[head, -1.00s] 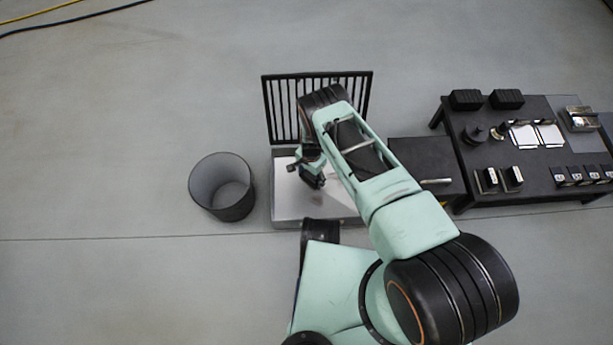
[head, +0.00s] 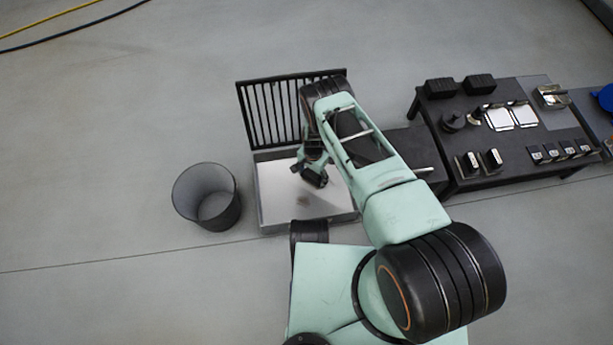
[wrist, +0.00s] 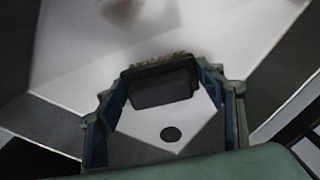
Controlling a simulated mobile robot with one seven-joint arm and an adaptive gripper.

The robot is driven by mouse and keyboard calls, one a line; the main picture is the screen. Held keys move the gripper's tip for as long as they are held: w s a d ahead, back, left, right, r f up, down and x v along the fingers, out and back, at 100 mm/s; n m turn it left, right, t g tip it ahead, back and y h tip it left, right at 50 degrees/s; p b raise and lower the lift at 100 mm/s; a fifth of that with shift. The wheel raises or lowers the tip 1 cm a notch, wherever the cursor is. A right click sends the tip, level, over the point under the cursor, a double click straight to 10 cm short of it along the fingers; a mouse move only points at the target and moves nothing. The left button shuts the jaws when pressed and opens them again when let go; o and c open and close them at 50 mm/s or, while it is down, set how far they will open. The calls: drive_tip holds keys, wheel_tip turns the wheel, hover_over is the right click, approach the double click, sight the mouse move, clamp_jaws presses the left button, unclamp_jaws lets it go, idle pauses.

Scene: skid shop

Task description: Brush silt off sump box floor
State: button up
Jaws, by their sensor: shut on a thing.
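The sump box (head: 266,215) is a shallow grey tray with a pale floor, in the middle of the head view. A small dark silt patch (head: 303,201) shows on its floor, below my gripper in the picture. A blurred dark smudge (wrist: 122,9) shows at the top of the wrist view. My gripper (head: 316,178) is over the box floor. In the wrist view its fingers (wrist: 166,92) are shut on a dark block with a tan fringed edge, which looks like the brush (wrist: 160,88). I cannot tell whether the bristles touch the floor.
A black slatted grate (head: 262,115) stands upright at the box's back edge. A dark open bin (head: 228,216) stands left of the box. A black table (head: 500,165) with blocks and white plates is on the right.

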drive_tip(key=shift+w+d+r, duration=0.1)
drive_tip(key=shift+w+d, duration=0.2)
drive_tip(key=shift+d, duration=1.05)
drive_tip(key=shift+w+d+f, duration=0.1)
drive_tip(key=shift+w+d, duration=0.25)
drive_tip(key=shift+d, duration=1.05)
drive_tip(key=shift+w+d+r, duration=0.1)
drive_tip(key=shift+w+d, duration=0.2)
drive_tip(key=shift+d, duration=1.05)
drive_tip(key=shift+w+a, duration=0.2)
drive_tip(key=shift+w, duration=0.65)
drive_tip(key=shift+s+a, duration=0.8)
drive_tip(key=shift+a, duration=2.35)
drive_tip(key=shift+s+a, duration=0.75)
drive_tip(key=shift+a, duration=2.35)
drive_tip(key=shift+s+a, duration=0.8)
drive_tip(key=shift+a, duration=2.35)
drive_tip(key=shift+w+r+p, duration=0.1)
drive_tip(key=shift+r+p, duration=2)
drive_tip(key=shift+r, duration=0.8)
drive_tip(key=shift+r, duration=0.15)
drive_tip(key=shift+r+p, duration=1)
drive_tip(key=shift+r, duration=0.4)
